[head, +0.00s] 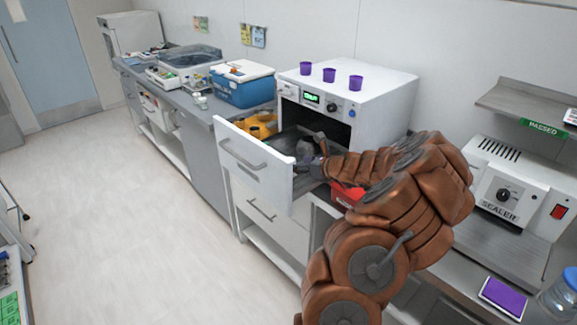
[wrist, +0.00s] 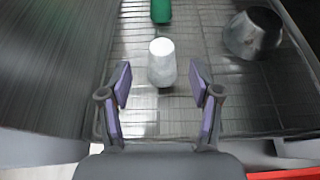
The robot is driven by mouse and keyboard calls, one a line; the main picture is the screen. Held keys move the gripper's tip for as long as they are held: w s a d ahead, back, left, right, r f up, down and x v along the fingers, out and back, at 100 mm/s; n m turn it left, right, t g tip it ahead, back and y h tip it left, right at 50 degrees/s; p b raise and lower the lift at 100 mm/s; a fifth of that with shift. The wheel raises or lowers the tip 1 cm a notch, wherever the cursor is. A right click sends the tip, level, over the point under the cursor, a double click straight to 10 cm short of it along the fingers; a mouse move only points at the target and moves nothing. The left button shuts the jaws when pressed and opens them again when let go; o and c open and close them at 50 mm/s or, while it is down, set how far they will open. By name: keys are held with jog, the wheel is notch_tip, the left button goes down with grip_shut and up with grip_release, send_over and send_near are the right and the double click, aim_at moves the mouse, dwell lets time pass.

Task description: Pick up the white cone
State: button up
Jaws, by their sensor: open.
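In the head view my gripper (head: 313,160) reaches into the open drawer (head: 252,162), and the cone cannot be made out clearly there.
A green object (wrist: 161,11) lies beyond the cone, and a grey metal cup (wrist: 252,34) is to its right. The drawer walls rise close by. A white oven (head: 345,90) with several purple cups stands behind. A red container (head: 346,194) sits beside the drawer.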

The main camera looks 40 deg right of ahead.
aim_at(294, 160)
jog(key=shift+r+p+x, duration=0.15)
jog(key=shift+p+x, duration=0.4)
jog(key=shift+x, duration=0.6)
jog(key=shift+r+p+x, duration=0.15)
jog(key=shift+p+x, duration=0.4)
jog(key=shift+x, duration=0.6)
jog(key=shift+w+d+f, duration=0.15)
jog(key=shift+w+f, duration=0.1)
jog(key=shift+w, duration=0.2)
jog(key=c, duration=0.9)
